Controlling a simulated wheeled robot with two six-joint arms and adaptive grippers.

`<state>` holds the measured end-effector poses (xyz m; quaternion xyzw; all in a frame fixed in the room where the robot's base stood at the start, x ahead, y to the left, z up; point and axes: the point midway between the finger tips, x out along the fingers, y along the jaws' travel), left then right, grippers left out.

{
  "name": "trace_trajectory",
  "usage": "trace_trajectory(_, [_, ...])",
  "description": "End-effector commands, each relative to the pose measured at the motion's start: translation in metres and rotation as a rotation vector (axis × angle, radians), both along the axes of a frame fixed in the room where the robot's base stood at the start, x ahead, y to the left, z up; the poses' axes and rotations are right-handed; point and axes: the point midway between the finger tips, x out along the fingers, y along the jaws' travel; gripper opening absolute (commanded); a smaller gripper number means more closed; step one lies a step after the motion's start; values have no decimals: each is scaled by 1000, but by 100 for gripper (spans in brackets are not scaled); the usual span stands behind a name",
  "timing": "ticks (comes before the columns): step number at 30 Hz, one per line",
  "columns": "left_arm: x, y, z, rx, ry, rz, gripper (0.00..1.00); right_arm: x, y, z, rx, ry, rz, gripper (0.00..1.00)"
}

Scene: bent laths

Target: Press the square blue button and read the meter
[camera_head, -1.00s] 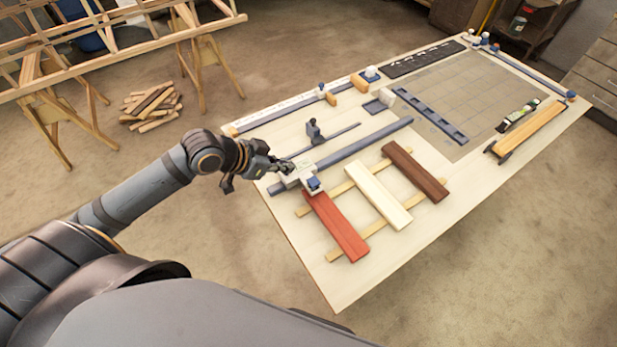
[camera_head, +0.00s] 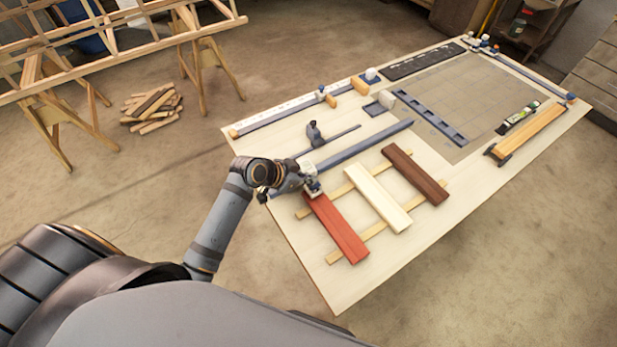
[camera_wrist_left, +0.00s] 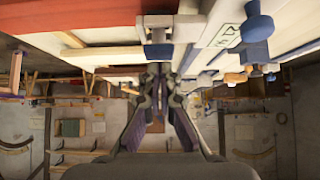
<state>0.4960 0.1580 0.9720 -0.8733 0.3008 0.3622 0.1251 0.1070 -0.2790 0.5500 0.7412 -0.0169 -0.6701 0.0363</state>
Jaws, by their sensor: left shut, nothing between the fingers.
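The white meter block (camera_head: 314,188) with blue on it sits at the near end of the long blue rail (camera_head: 365,145). My left gripper (camera_head: 297,181) is shut and empty, at the block and hiding much of it; I cannot tell whether it touches. In the left wrist view the closed fingers (camera_wrist_left: 158,82) point toward the bench, just below a small white fixture (camera_wrist_left: 158,22) with a blue-grey underside. A white panel (camera_wrist_left: 222,36) with a green mark lies to the right, beside a blue knob (camera_wrist_left: 257,28). No reading is legible. My right gripper is not in view.
Red (camera_head: 335,228), cream (camera_head: 377,198) and dark brown (camera_head: 415,173) laths lie across two thin strips on the pale workbench (camera_head: 300,252). A dark clamp (camera_head: 314,133) stands behind the rail. A wood pile (camera_head: 152,110) lies on the floor.

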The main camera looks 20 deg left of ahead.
Motion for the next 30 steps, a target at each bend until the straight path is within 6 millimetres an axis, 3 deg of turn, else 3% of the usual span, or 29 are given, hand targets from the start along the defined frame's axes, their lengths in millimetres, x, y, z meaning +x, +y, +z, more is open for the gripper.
trace_trajectory(12, [0,0,-6,-1,0,1,0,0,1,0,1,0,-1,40])
trace_trajectory(18, [0,0,-26,-1,1,1,0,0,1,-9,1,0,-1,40])
trace_trajectory(30, [-3,1,-29,2,13,1,0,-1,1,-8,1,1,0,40])
